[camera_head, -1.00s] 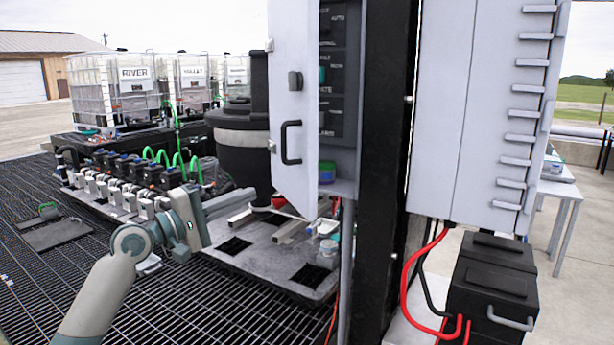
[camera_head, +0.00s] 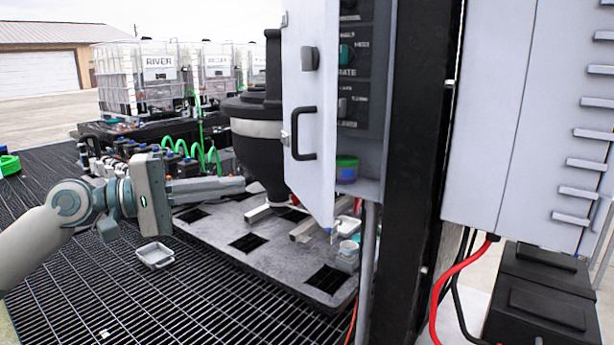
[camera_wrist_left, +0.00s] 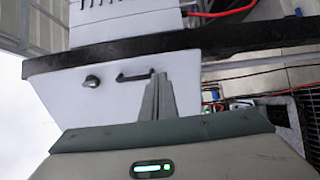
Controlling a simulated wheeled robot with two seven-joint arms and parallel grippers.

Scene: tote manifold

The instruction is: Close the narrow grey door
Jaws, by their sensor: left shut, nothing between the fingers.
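The narrow grey door (camera_head: 310,185) stands open on the control cabinet in the head view, with a black handle (camera_head: 297,134) and a dark latch knob above it. Behind it, part of the cabinet's dark panel (camera_head: 358,75) shows. My left gripper (camera_head: 242,186) is shut and empty, pointing right, a short way left of the door and lower than its handle. In the left wrist view, the shut fingers (camera_wrist_left: 160,80) point toward the door (camera_wrist_left: 70,98), close by its handle (camera_wrist_left: 136,77); I cannot tell whether they touch. My right gripper is not in view.
A black post (camera_head: 415,170) stands right of the cabinet, beside a large grey box (camera_head: 490,120) and red and black cables. A black hopper (camera_head: 255,130) stands behind my gripper over a grey platform (camera_head: 285,260). A small white tray (camera_head: 154,255) lies on the grating.

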